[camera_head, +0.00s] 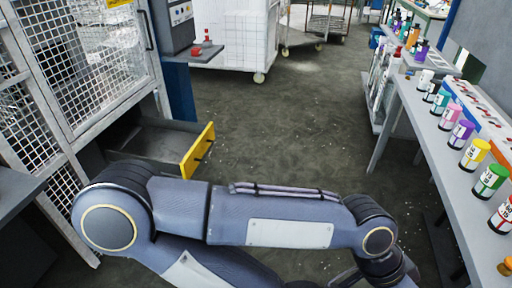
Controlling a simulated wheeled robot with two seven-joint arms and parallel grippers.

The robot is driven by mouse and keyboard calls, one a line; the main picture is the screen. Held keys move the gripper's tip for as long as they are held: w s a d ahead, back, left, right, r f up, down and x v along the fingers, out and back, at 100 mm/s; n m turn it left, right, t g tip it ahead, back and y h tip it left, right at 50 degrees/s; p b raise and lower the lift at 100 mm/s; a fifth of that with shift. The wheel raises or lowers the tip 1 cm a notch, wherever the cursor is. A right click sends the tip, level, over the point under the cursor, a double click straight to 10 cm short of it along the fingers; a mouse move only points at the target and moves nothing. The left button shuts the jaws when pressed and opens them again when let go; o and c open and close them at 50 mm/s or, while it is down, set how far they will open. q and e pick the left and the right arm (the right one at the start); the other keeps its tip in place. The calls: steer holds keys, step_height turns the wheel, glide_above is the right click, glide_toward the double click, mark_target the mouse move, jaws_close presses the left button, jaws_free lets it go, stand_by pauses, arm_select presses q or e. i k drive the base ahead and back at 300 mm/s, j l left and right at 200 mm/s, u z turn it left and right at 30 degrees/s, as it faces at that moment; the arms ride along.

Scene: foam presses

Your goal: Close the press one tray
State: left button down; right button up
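The press tray (152,137) is a dark, shallow drawer with a yellow front panel (199,150). It stands pulled out from the lower part of the mesh-sided press (108,62) at the left. One of my arms lies across the bottom of the view, in front of and below the tray, and hides the floor there. Neither of my grippers is visible. No contact between my arm and the tray can be made out.
A control box (171,24) and small shelf (193,54) stand beside the press. A long bench (424,122) with several coloured bottles runs along the right. A white wheeled cart (248,40) stands at the back. The grey floor (290,115) between is clear.

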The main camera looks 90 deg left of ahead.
mark_target(175, 148)
steer(key=u, duration=3.4)
steer(key=i+j, duration=0.15)
steer(key=i, duration=1.15)
steer(key=i+j+u, duration=0.1)
steer(key=i, duration=1.15)
